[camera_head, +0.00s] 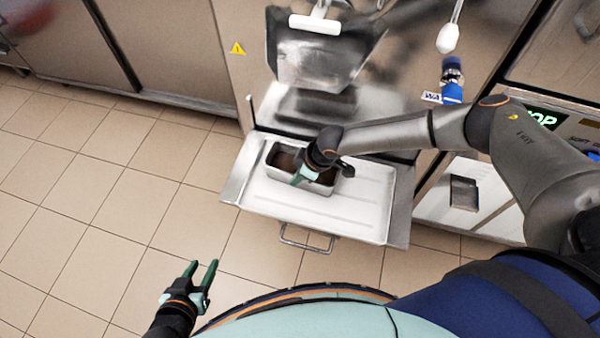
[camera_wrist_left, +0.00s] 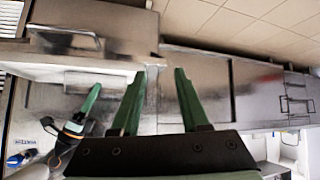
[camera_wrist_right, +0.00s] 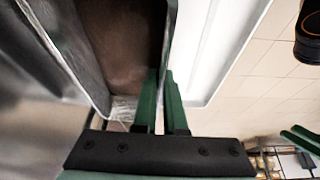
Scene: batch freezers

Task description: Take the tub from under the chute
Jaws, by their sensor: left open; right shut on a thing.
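The tub (camera_head: 318,187) is a rectangular metal pan with a brown inside. It stands on the pull-out tray (camera_head: 375,216) below the chute (camera_head: 318,62) of the freezer. My right gripper (camera_head: 302,176) reaches over the tub and is shut on its wall. The right wrist view shows the fingers (camera_wrist_right: 160,105) at the rim of the tub (camera_wrist_right: 122,45). My arm hides part of the tub in the head view. My left gripper (camera_head: 202,275) is open and empty above the floor. Its spread fingers (camera_wrist_left: 158,100) show in the left wrist view.
The tray has a front handle (camera_head: 306,240) and raised edges. The tiled floor (camera_head: 110,215) at the left is clear.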

